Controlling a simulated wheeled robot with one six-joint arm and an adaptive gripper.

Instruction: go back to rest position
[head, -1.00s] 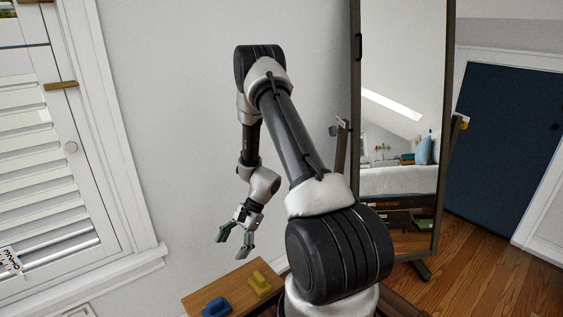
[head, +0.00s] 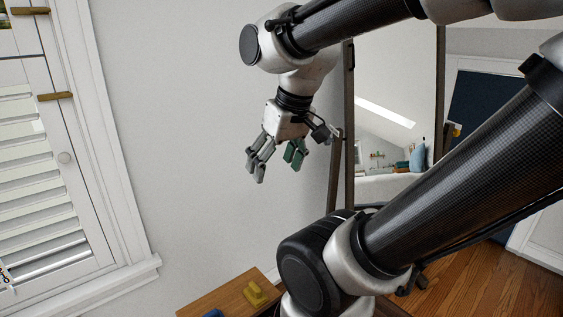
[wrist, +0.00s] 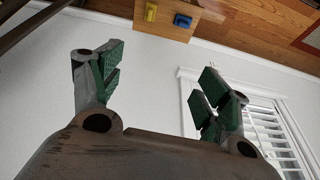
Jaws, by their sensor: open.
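My gripper (head: 277,160) hangs in the air in front of the bare wall in the head view, its fingers pointing down. Its two fingers with green pads are spread apart and nothing is between them. In the wrist view my gripper (wrist: 158,90) also shows open and empty. My arm is folded back, with the elbow toward the right of the head view.
A small wooden table (head: 222,295) bears a yellow object (head: 256,294) and a blue object (head: 212,313), well below my gripper. A standing mirror (head: 390,110) is close on the right. A shuttered window (head: 45,180) is at left.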

